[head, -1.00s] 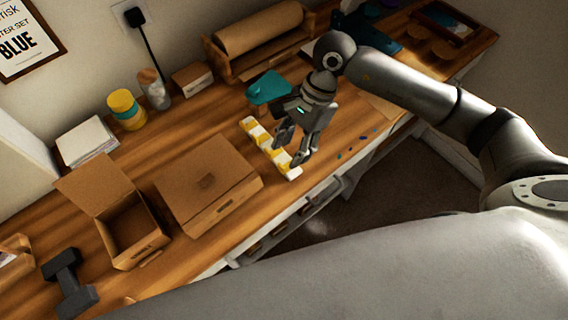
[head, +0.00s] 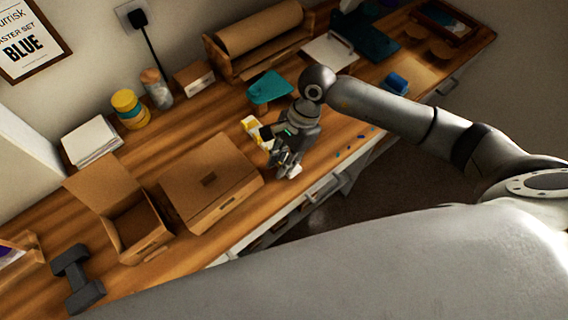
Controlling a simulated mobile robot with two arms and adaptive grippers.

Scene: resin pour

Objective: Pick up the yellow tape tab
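A white strip with yellow tape tabs (head: 251,127) lies on the wooden bench, right of the closed cardboard box. Its far end shows; much of the rest is hidden behind my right gripper, with a bit of white at the near end. My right gripper (head: 283,168) points down over the strip's near part, close to the bench edge. Its fingertips are small and dark here, so I cannot tell whether they are apart, touch a tab or hold one. My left gripper is not in view.
A closed cardboard box (head: 208,180) stands left of the strip, with an open box (head: 138,225) beyond it. A teal item (head: 269,88) lies behind the gripper. Small coloured bits and a blue block (head: 396,84) lie to the right. The bench's front edge is close.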

